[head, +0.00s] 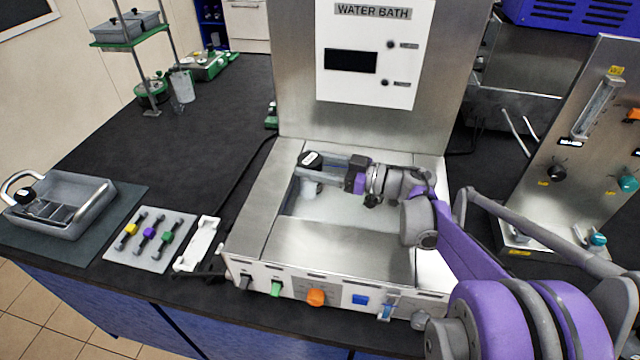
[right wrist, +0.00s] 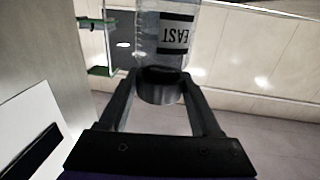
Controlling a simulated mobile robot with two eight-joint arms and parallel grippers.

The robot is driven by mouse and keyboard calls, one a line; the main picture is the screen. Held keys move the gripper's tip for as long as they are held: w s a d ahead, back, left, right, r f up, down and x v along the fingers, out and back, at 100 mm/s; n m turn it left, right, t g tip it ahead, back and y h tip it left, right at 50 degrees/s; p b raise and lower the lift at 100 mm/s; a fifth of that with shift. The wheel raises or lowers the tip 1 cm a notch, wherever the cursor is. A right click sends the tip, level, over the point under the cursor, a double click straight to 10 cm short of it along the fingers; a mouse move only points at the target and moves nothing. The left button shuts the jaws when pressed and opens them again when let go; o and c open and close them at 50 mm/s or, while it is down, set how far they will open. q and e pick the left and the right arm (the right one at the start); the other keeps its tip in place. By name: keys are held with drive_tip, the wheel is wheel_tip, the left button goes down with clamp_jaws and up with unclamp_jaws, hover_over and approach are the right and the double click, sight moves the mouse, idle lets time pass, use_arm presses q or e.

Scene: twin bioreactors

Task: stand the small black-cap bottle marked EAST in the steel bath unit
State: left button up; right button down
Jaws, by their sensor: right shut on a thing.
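The small bottle marked EAST (right wrist: 177,38) shows in the right wrist view, with its black cap between the two fingers. I cannot tell whether the bottle's base touches the well floor. My left gripper is not in view.
The WATER BATH panel (head: 375,85) rises behind the well. To the left lie a white rack (head: 198,244), a grey plate with coloured clips (head: 130,258) and a grey carrier (head: 75,222) holding a black-capped thing. A steel panel with knobs (head: 590,130) stands right.

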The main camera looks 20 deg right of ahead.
sight(313, 184)
drive_tip(key=shift+f, duration=2.25)
drive_tip(key=shift+f+b, duration=0.6)
drive_tip(key=shift+b, duration=0.05)
drive_tip(key=shift+c, duration=0.5)
unclamp_jaws()
